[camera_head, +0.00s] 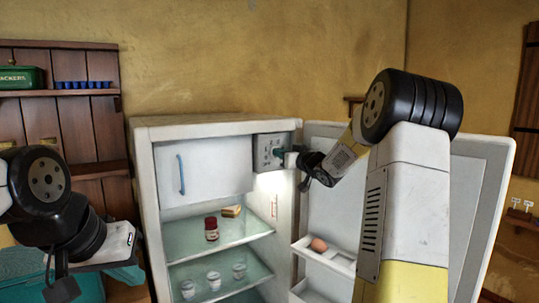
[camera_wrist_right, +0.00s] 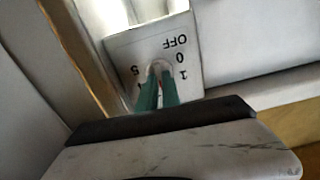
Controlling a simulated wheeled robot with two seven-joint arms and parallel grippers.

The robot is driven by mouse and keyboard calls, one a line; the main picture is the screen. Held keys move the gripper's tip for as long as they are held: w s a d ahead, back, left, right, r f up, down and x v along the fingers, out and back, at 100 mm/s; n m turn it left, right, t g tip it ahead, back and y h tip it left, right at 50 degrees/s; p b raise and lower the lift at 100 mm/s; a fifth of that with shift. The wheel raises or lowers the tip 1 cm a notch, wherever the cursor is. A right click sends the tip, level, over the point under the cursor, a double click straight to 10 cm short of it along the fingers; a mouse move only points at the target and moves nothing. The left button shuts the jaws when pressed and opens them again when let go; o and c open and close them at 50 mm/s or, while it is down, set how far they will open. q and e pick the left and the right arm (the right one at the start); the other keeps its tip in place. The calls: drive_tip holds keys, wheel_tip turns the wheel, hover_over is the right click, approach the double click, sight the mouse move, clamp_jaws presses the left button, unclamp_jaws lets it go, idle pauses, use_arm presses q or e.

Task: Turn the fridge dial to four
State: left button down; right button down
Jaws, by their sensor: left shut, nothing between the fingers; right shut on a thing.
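The open white fridge (camera_head: 148,190) stands in the middle of the head view. Its dial box (camera_head: 262,150) is at the upper right inside, beside the freezer door. In the right wrist view the dial plate (camera_wrist_right: 125,48) appears upside down with OFF, 0, 1 and 5 readable. My right gripper (camera_head: 279,153) is at the box; its green fingers (camera_wrist_right: 157,88) are shut on the dial knob (camera_wrist_right: 159,66). The fingers hide part of the knob and the other numbers, so I cannot tell its setting. My left gripper (camera_head: 105,252) is shut and empty at lower left.
The fridge door (camera_head: 480,190) stands open at right, behind my right arm, with an egg (camera_head: 318,244) in its rack. A wooden shelf (camera_head: 60,93) is at left.

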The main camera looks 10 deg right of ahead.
drive_tip(key=m, duration=1.2)
drive_tip(key=shift+d+f+m, duration=0.2)
drive_tip(key=shift+f+m, duration=0.1)
drive_tip(key=shift+f, duration=0.05)
idle(0.4)
drive_tip(key=c, duration=1.5)
unclamp_jaws()
drive_tip(key=shift+r, duration=0.1)
drive_tip(key=shift+c, duration=0.2)
drive_tip(key=v, duration=0.7)
drive_tip(key=shift+s+d, duration=0.15)
drive_tip(key=shift+s, duration=0.2)
